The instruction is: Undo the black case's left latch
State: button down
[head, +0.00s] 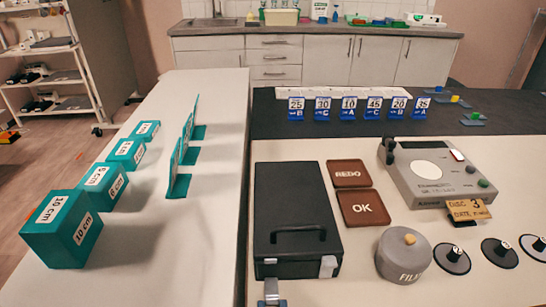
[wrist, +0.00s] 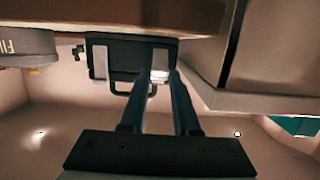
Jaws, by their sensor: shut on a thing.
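The black case (head: 290,205) lies flat on the light counter, its lid closed and its handle (head: 298,236) towards me. Its right latch (head: 328,266) sits against the front edge. Its left latch (head: 270,287) stands out from the front and lower in the picture than the right one. In the wrist view the case front (wrist: 125,58) appears upside down, with the left latch (wrist: 160,62) on the right side. My gripper (wrist: 162,75) is shut on this latch, one dark finger on each side. The fingertips partly hide it.
A grey film can (head: 403,258) stands right of the case, with round numbered discs (head: 452,258) beyond it. Brown REDO (head: 350,173) and OK (head: 363,208) pads lie beside the case. A grey device (head: 435,172) is farther back. Teal blocks (head: 65,230) stand on the left counter.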

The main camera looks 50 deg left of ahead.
jog(key=c, duration=0.6)
grip_release()
jog(key=shift+c, duration=0.2)
jog(key=v, duration=1.3)
jog(key=shift+w, duration=0.1)
